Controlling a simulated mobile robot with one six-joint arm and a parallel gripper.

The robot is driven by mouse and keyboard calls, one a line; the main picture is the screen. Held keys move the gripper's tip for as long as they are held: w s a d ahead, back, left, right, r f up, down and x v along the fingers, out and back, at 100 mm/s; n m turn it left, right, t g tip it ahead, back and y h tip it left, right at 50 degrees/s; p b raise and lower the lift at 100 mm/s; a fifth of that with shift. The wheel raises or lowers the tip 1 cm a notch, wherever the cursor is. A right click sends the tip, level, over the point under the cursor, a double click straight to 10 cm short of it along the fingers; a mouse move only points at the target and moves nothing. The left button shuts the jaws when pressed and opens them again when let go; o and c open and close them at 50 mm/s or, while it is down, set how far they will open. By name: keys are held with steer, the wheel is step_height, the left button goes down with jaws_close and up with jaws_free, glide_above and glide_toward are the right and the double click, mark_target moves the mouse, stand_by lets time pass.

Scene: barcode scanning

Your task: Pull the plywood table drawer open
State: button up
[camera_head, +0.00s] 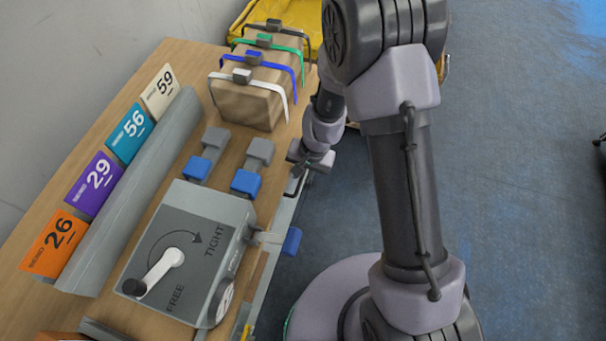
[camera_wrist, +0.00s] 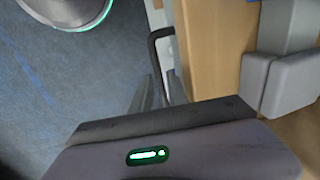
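The plywood table (camera_head: 60,317) fills the left of the head view, and its wooden side (camera_wrist: 213,45) shows in the wrist view. A dark bar handle (camera_wrist: 153,62) stands out from a pale drawer front (camera_wrist: 165,50) on the table's side. My gripper (camera_head: 297,178) is at the table's right edge, pointing down beside the handle. In the wrist view my gripper (camera_wrist: 161,92) has its two fingers apart, with the handle's lower part running between them. A gap shows around the bar. The drawer's inside is hidden.
A grey clamp box (camera_head: 190,255) with a crank, blue-ended grey blocks (camera_head: 247,180) and a strapped cardboard box (camera_head: 250,100) stand on the tabletop. Numbered cards (camera_head: 92,183) line its back. A yellow container (camera_head: 300,14) stands beyond. Blue floor (camera_head: 520,200) is clear to the right.

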steer(key=shift+c, duration=0.2)
jaws_close()
stand_by(1.2)
